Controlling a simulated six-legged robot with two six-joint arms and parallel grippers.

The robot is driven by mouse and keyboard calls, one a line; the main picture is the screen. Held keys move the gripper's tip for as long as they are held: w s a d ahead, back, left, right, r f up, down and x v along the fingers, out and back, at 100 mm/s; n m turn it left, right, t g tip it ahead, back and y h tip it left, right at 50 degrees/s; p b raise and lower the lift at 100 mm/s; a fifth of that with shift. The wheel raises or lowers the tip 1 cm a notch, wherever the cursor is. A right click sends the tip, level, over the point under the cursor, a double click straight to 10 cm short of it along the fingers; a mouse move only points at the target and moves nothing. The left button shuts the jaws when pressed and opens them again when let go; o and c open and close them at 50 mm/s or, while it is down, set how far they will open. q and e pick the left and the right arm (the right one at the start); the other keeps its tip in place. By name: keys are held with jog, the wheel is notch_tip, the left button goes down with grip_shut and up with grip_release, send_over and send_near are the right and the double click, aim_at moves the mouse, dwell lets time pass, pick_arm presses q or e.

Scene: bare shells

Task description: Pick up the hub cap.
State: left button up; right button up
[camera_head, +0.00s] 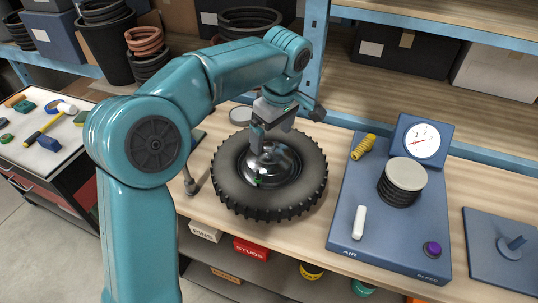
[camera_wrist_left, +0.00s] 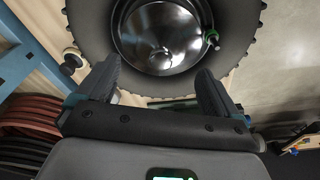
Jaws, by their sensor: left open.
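The hub cap (camera_head: 275,170) is a shiny chrome dome in the middle of a black knobbly tyre (camera_head: 232,190) that lies flat on the wooden bench. My left gripper (camera_head: 270,138) is open and empty over the far part of the hub cap, partly hiding it. In the left wrist view the hub cap (camera_wrist_left: 160,35) shows as a mirror-like disc beyond the fingertips. The open fingers (camera_wrist_left: 158,82) stand apart, short of its near edge in the picture. I cannot tell the exact gap. My right gripper is not in view.
A small green-tipped valve (camera_head: 258,182) stands at the hub cap's rim. A blue air unit (camera_head: 345,220) with a gauge (camera_head: 421,140) stands to the right. A blue shelf post (camera_head: 315,60) rises behind the gripper. A tool cart (camera_head: 50,165) stands at left.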

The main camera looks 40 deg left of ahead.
aim_at(270, 146)
pick_arm(q)
jog(key=f, duration=0.4)
jog(key=shift+a, duration=0.35)
jog(key=shift+s+f, duration=0.1)
jog(key=shift+s, duration=0.15)
jog(key=shift+w+f, duration=0.2)
jog(key=shift+w, duration=0.05)
jog(key=shift+w+f, duration=0.1)
jog(key=shift+w, duration=0.1)
jog(key=c, duration=0.3)
jog(key=shift+s+r, duration=0.2)
jog(key=shift+s, duration=0.2)
jog(key=c, duration=1.4)
jog(key=shift+w+f, duration=0.1)
jog(key=shift+w, duration=0.05)
jog(key=shift+c, duration=0.2)
jog(key=shift+f, duration=0.1)
